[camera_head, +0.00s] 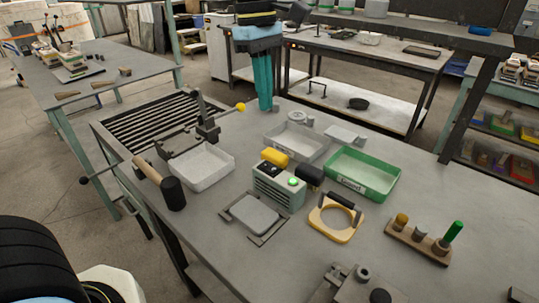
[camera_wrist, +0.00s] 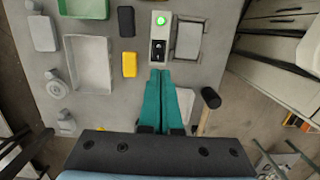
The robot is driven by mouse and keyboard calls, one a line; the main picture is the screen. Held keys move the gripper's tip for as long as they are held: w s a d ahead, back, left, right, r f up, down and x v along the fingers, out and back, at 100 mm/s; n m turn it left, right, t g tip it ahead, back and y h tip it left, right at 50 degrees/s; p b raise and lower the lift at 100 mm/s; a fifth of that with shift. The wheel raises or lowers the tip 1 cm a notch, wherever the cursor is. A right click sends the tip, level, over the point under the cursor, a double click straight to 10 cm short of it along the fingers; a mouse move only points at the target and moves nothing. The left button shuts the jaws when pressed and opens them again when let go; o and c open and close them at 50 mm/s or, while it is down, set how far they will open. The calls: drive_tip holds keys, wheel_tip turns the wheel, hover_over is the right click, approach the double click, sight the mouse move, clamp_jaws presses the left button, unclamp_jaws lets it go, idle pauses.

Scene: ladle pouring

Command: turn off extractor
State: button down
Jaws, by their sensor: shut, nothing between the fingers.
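The extractor appears to be the small grey-green box (camera_head: 278,187) with slotted sides in the middle of the table. Its top has a lit green light and a black switch panel; the wrist view shows the box (camera_wrist: 149,63), with the green light (camera_wrist: 161,20) and the black switch (camera_wrist: 158,48). The switch position is too small to tell. My gripper (camera_head: 265,108) has teal fingers pointing down, behind the box and apart from it in the head view. The fingers are shut and empty. In the wrist view the fingertips (camera_wrist: 160,72) appear beside the box's switch end.
A yellow block (camera_head: 275,157) and a black block (camera_head: 309,175) sit close beside the box. Nearby are a green tray (camera_head: 385,193), grey tray (camera_head: 292,148), white tray (camera_head: 205,178), mallet (camera_head: 173,193), and yellow-knobbed lever (camera_head: 240,106).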

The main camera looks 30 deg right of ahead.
sight(272, 170)
drive_tip(key=f, duration=0.4)
drive_tip(key=s+f+p, duration=0.1)
drive_tip(key=f, duration=0.4)
drive_tip(key=f+p, duration=0.1)
drive_tip(key=f, duration=0.4)
drive_tip(key=shift+s+d, duration=0.2)
drive_tip(key=shift+s, duration=0.1)
drive_tip(key=shift+s+f+p, duration=0.1)
drive_tip(key=shift+f+p, duration=0.05)
drive_tip(key=shift+p, duration=0.15)
drive_tip(key=shift+w+a, duration=0.2)
drive_tip(key=shift+w, duration=0.6)
drive_tip(key=shift+r+p, duration=0.3)
drive_tip(key=shift+p, duration=0.05)
drive_tip(key=r+p, duration=0.4)
drive_tip(key=shift+w, duration=0.3)
drive_tip(key=shift+r, duration=0.3)
wheel_tip(272, 170, up, 9)
drive_tip(key=w+b, duration=0.1)
drive_tip(key=b, duration=0.1)
drive_tip(key=shift+a+b, duration=0.2)
drive_tip(key=shift+b, duration=0.1)
